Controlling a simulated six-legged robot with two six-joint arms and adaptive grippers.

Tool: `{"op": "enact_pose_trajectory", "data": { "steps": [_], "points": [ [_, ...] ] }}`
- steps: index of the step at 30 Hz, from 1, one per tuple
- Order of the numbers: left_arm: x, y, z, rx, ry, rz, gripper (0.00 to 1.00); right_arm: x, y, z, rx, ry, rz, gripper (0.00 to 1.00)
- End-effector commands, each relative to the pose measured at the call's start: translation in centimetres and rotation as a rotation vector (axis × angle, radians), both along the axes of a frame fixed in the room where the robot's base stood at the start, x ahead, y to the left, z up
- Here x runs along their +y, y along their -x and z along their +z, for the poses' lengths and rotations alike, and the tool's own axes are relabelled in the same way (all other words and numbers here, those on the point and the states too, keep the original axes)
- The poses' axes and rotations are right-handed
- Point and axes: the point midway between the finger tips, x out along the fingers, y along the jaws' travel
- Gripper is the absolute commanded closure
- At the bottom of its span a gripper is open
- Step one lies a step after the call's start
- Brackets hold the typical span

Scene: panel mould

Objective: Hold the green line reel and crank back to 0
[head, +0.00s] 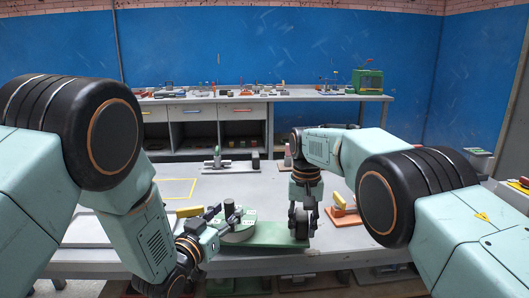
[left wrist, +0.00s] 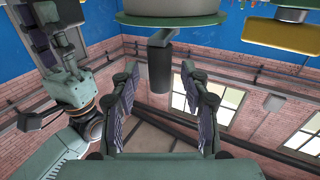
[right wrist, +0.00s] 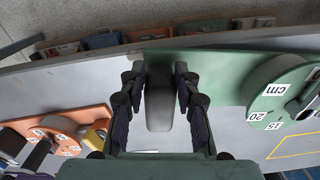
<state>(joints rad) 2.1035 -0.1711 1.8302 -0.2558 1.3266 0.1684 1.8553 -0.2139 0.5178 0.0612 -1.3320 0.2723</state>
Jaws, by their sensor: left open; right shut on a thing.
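The green line reel (head: 240,236) lies on the table on a long green base. Its dial with numbers and "cm" shows in the right wrist view (right wrist: 282,95). My right gripper (right wrist: 158,76) is shut on the reel's dark grey grip (right wrist: 160,108) at the base's end, and it comes down from above in the head view (head: 300,226). My left gripper (left wrist: 160,74) is open. The dark crank knob (left wrist: 160,66) stands between and beyond its fingers, with a gap on both sides. The knob also shows in the head view (head: 229,208). The dial's pointer reading is unclear.
An orange reel (right wrist: 62,130) with a yellow part sits to the right of the green one in the head view (head: 345,214). A yellow outlined square (head: 178,189) marks the table at the left. A back bench (head: 250,98) carries many small items.

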Motion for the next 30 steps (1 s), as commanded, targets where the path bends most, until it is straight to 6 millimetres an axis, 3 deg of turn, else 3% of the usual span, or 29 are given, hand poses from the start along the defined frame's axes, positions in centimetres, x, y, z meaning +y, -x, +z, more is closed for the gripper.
{"op": "enact_pose_trajectory", "data": {
  "steps": [9, 15, 30],
  "points": [
    [2.4, 5.4, 0.1, 0.001, 0.000, 0.003, 0.54, 0.0, -0.1, 0.1, -0.003, -0.002, 0.000, 1.00],
    [3.4, 7.9, 0.1, 0.001, 0.001, 0.001, 0.54, 0.0, -0.1, 0.1, -0.002, -0.002, 0.000, 1.00],
    [3.7, 8.8, 0.1, -0.002, 0.000, 0.000, 0.54, 0.0, -0.1, 0.1, -0.002, -0.002, 0.000, 1.00]
  ]
}}
